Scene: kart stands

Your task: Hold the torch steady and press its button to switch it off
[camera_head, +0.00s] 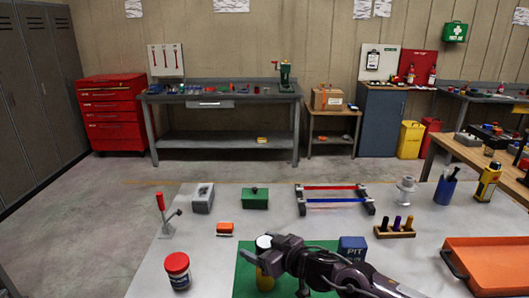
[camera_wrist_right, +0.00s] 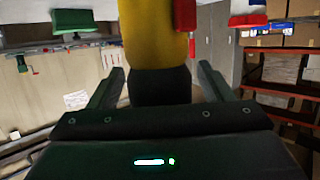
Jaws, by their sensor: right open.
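The torch (camera_head: 264,284) has a yellow body and a pale round top, and stands upright on the green mat (camera_head: 243,278). In the right wrist view its yellow body (camera_wrist_right: 150,35) and a black section rise between my fingers. A red patch (camera_wrist_right: 184,14) shows at its right edge there; I cannot tell if it is the button. My right gripper (camera_head: 266,256) reaches it from the right and partly covers it. Its fingers (camera_wrist_right: 160,88) are open on either side of the torch, with gaps showing. My left gripper is not in view.
A red-lidded jar (camera_head: 177,270) stands left of the mat. A blue box (camera_head: 352,247) is right of my gripper. An orange tray (camera_head: 492,264) lies at the right.

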